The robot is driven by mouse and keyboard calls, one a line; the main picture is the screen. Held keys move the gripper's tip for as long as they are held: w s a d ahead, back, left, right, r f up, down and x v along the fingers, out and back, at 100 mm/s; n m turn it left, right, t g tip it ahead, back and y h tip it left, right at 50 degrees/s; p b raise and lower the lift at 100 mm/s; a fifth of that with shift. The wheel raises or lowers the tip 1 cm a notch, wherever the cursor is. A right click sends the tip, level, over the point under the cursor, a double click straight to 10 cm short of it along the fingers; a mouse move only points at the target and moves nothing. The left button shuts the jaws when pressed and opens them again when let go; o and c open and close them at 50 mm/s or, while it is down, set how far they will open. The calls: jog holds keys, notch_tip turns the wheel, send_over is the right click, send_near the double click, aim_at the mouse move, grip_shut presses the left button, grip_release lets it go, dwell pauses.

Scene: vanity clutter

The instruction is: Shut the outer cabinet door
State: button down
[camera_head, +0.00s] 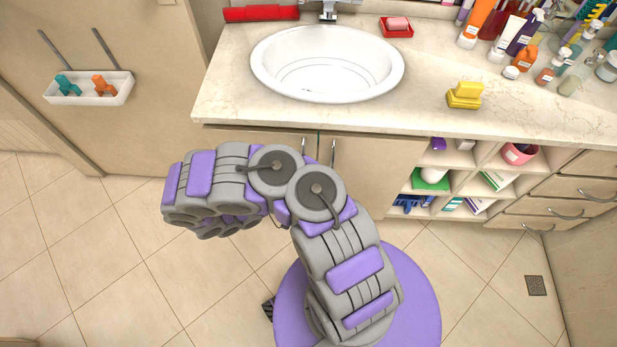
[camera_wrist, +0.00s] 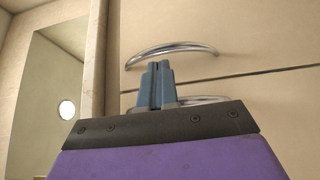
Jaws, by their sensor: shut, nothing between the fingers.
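Under the sink counter, the head view shows a beige cabinet door (camera_head: 372,180) on the right. A dark seam runs at its left edge, with a metal handle (camera_head: 333,152) on one side and another handle (camera_head: 303,147) on the other. My arm covers most of the left front, so I cannot tell how far any door stands open. My gripper (camera_wrist: 155,64) shows in the wrist view, shut and empty, before a beige front with a curved metal handle (camera_wrist: 172,51). A second handle (camera_wrist: 200,100) lies beyond the fingers, partly hidden. Contact is unclear.
The counter (camera_head: 230,95) holds a white sink (camera_head: 328,65), a yellow sponge (camera_head: 465,95) and several bottles at right. Open shelves (camera_head: 465,158) and drawers (camera_head: 575,188) are right of the door. A white tray (camera_head: 90,90) hangs at left. The tiled floor at left is clear.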

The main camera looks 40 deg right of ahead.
jog(key=s+a+p, duration=0.3)
jog(key=s+a, duration=0.2)
jog(key=s, duration=0.5)
jog(key=w+d+r+m+g+y, duration=0.1)
jog(key=d+r+m+g+y, duration=0.25)
jog(key=r, duration=0.75)
jog(key=d+r+m+g+y, duration=0.2)
jog(key=r+m+g+y, duration=0.15)
jog(key=r, duration=0.75)
jog(key=s+a+r+n+t+y, duration=0.6)
jog(key=s+a+r+n+y, duration=0.1)
jog(key=s+a+r+y, duration=0.4)
jog(key=shift+s+a+r+n, duration=0.4)
jog(key=shift+s+a+r, duration=0.05)
jog(key=shift+s+a, duration=0.35)
